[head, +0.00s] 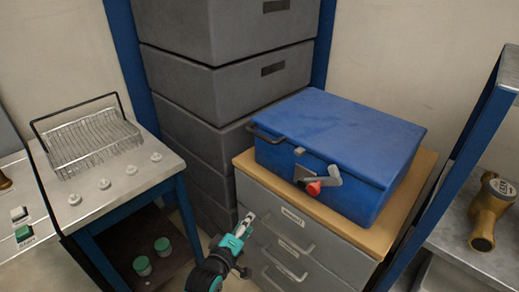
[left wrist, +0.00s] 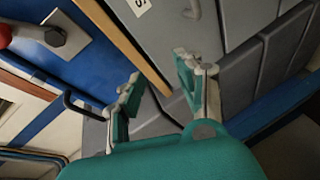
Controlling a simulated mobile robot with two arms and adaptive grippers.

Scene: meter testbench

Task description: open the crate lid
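The blue crate (head: 318,170) stands on the wooden top of a grey drawer cabinet, and its blue lid (head: 345,135) is down. A dark bar handle (head: 264,132) sticks out at the crate's left end. A metal latch with a red knob (head: 314,188) is on the front. My left gripper (head: 245,228) is in front of the cabinet's left edge, below and apart from the crate. In the left wrist view its fingers (left wrist: 160,95) are spread with nothing between them, and the dark handle (left wrist: 78,104) shows at the left. My right gripper is not in view.
The grey drawer cabinet (head: 258,192) has protruding drawer handles. Grey bins (head: 215,80) are stacked behind it. A metal table (head: 130,185) with a wire basket (head: 88,140) stands at left. A shelf with a brass meter (head: 490,212) stands at right.

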